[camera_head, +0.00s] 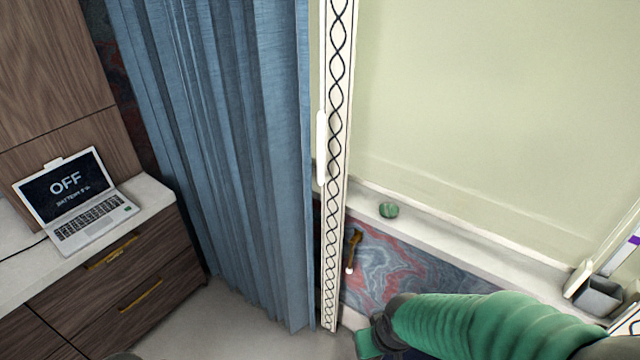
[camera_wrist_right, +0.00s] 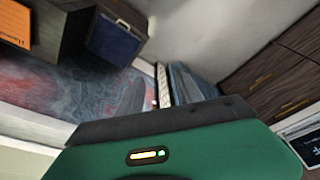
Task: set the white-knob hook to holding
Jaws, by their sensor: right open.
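The white-knob hook (camera_head: 352,252) is a small brass-coloured hook with a white knob at its lower end. It sits on the marbled red and blue-grey panel below the window, just right of the white patterned post (camera_head: 335,180) in the head view. The blue curtain (camera_head: 225,150) hangs in folds left of the post, apart from the hook. My right gripper (camera_head: 368,344) is open, low and a little right of the hook, at the end of my green arm; its fingers are mostly hidden. My left gripper is out of view.
A laptop (camera_head: 72,197) showing OFF stands on the wooden drawer unit (camera_head: 120,285) at left. A green object (camera_head: 388,210) lies on the white sill. A grey container (camera_head: 600,296) is at far right. A dark blue box (camera_wrist_right: 112,41) shows in the right wrist view.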

